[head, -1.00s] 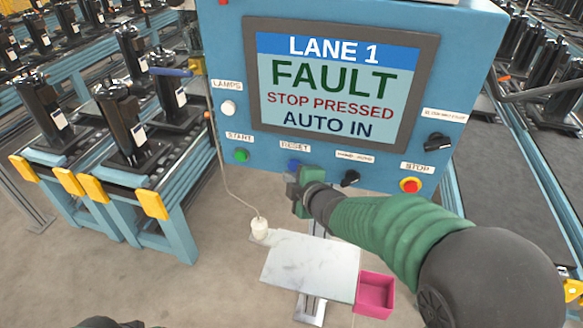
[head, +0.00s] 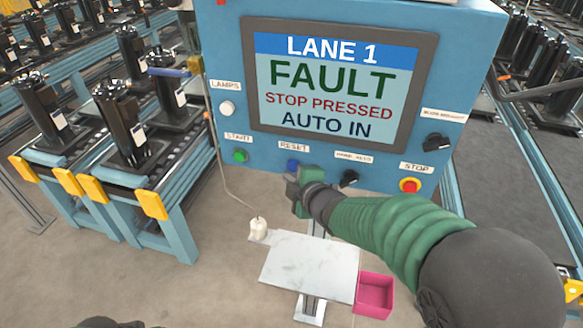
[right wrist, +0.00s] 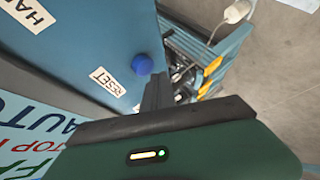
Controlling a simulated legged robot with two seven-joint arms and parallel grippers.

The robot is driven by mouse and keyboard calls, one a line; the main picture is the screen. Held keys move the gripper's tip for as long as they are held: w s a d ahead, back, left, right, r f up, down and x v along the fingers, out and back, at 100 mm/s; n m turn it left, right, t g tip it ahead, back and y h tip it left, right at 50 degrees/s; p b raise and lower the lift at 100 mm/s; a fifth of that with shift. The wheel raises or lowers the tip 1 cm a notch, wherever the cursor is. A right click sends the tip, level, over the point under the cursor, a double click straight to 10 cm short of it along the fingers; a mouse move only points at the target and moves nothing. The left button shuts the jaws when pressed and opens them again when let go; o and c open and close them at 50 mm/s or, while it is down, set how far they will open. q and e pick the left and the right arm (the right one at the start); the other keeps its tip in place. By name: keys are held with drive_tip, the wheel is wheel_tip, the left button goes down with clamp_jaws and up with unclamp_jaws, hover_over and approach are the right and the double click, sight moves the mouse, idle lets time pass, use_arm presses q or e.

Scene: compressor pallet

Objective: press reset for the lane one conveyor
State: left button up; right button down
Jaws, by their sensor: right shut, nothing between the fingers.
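The blue control panel (head: 215,60) carries a screen (head: 325,95) reading LANE 1, FAULT, STOP PRESSED, AUTO IN. The blue reset button (head: 292,164) is under the RESET label (head: 293,147); it also shows in the right wrist view (right wrist: 142,64). My right gripper (head: 293,183) is shut and empty, just below the reset button in the head view. In the right wrist view its fingers (right wrist: 157,90) point up close beside the button; whether they touch it I cannot tell. My left gripper is out of view.
The panel also has a green start button (head: 240,156), a white lamps button (head: 228,108), black knobs and a red stop button (head: 410,185). Below are a pale shelf (head: 310,262) and a pink bin (head: 374,295). Conveyors with black compressors (head: 118,120) stand left.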

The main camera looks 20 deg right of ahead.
drive_tip(key=shift+d, duration=0.1)
drive_tip(key=shift+w, duration=0.1)
idle(0.5)
drive_tip(key=shift+w+d+r, duration=0.1)
drive_tip(key=shift+w+d, duration=0.05)
drive_tip(key=shift+w, duration=0.05)
drive_tip(key=shift+w+d, duration=0.3)
drive_tip(key=shift+w, duration=0.1)
idle(0.8)
idle(0.3)
drive_tip(key=shift+s+a+b, duration=0.45)
drive_tip(key=shift+s+b, duration=0.1)
drive_tip(key=shift+s, duration=0.25)
